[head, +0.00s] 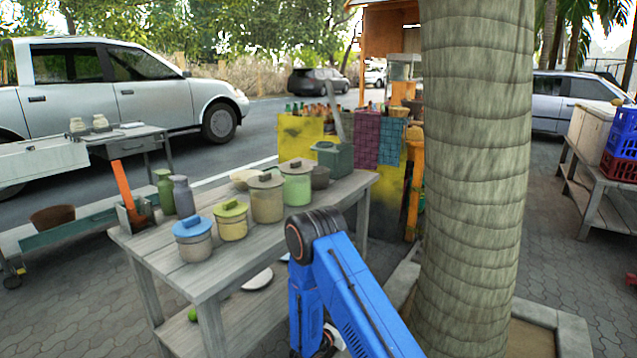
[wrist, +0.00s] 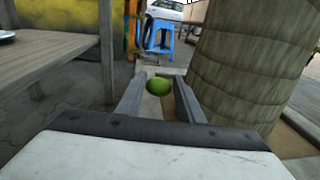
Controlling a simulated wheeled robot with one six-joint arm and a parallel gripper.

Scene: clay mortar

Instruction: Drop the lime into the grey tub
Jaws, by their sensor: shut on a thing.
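In the wrist view, my gripper (wrist: 157,80) is shut on a green lime (wrist: 159,87), which sits between the two grey fingers near their tips. The lime is held off to the right of a wooden table and left of a thick trunk. In the head view, my blue arm reaches down beside the table, and the lime is not visible there. No plainly grey tub stands out; a dark grey-green, square-sided tub (head: 333,158) stands at the table's far right end, behind the jars. I cannot tell whether it is the named one.
The wooden table (head: 255,245) carries several lidded jars, two bottles and bowls. Its lower shelf holds pale plates (head: 257,279) and a small green round thing (head: 193,313). The thick trunk (head: 470,180) stands close on the right. A blue stool (wrist: 158,38) is ahead.

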